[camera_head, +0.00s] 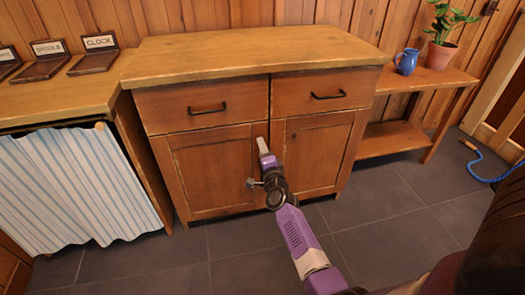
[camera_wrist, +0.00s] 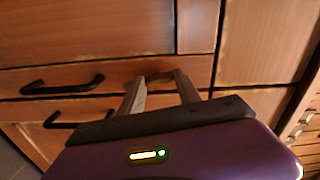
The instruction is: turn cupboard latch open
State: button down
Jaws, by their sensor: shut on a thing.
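The wooden cupboard (camera_head: 206,172) has two drawers above two closed doors. My gripper (camera_head: 262,144) reaches the top of the seam where the two doors meet, just below the drawers. In the wrist view, my gripper (camera_wrist: 156,82) has its two pale fingers on either side of a small wood-coloured latch (camera_wrist: 159,76). It is shut on this latch, with the fingers held apart by it. In the head view the latch is hidden behind the fingers, so its angle cannot be told there.
Black bar handles (camera_head: 208,109) stick out from the drawers. A counter with a striped curtain (camera_head: 75,185) stands at left. At right, a side bench (camera_head: 435,80) holds a blue jug (camera_head: 406,62) and a potted plant (camera_head: 441,52). The tiled floor in front is clear.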

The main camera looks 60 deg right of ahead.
jog(key=shift+m, duration=0.9)
jog(key=c, duration=0.8)
grip_release()
jog(key=shift+c, duration=0.2)
jog(key=p+v, duration=0.3)
jog(key=v, duration=0.5)
jog(key=shift+p, duration=0.3)
